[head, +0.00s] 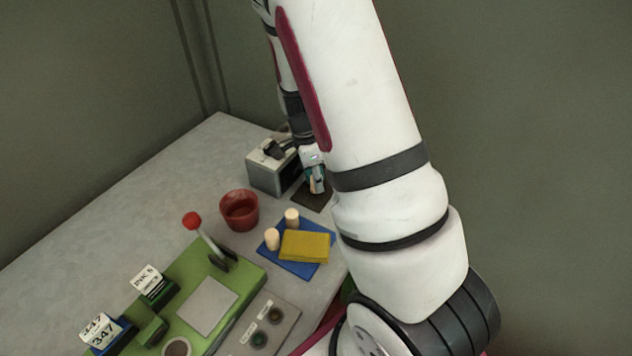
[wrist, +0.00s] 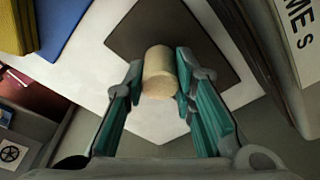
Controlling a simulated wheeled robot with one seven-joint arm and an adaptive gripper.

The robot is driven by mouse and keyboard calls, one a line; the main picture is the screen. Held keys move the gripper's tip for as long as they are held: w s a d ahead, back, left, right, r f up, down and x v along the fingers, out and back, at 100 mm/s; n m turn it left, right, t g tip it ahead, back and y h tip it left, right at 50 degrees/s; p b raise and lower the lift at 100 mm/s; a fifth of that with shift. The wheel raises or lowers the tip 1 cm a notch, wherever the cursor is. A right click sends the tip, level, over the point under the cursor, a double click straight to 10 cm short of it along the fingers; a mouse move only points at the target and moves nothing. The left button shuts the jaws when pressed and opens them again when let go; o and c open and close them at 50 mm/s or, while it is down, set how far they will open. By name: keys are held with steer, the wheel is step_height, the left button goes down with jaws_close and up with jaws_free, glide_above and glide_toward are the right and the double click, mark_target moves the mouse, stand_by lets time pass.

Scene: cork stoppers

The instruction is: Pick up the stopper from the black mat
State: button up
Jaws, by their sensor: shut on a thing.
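A tan cork stopper (wrist: 159,72) is between the two teal-lined fingers of my gripper (wrist: 160,85) in the wrist view. The gripper is shut on it. The black mat (wrist: 205,45) lies behind the stopper in that view. In the head view the mat (head: 322,203) shows as a dark patch below my gripper (head: 316,185), partly hidden by my arm. I cannot tell how far the stopper is above the mat.
A blue mat (head: 297,269) holds two pale stoppers (head: 272,238) and a yellow block (head: 305,246). A red bowl (head: 239,210) stands left of it. A grey box (head: 268,171) stands close beside my gripper. A green station (head: 180,320) with a red-knobbed lever (head: 193,221) is nearer.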

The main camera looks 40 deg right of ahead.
step_height(320, 180, up, 2)
steer(key=shift+r, duration=0.25)
steer(key=s+a, duration=0.1)
steer(key=s, duration=0.3)
steer(key=s+a+r+p, duration=0.1)
steer(key=s+a, duration=0.1)
steer(key=s, duration=0.2)
steer(key=s+a, duration=0.2)
steer(key=s, duration=0.3)
steer(key=shift+s+r, duration=0.1)
steer(key=shift+r, duration=0.05)
steer(key=p, duration=0.1)
steer(key=s+p, duration=0.1)
steer(key=shift+s+a+p, duration=0.15)
steer(key=shift+a+p, duration=0.15)
steer(key=shift+s+a+p, duration=0.15)
steer(key=shift+s+p, duration=0.1)
steer(key=shift+p, duration=0.05)
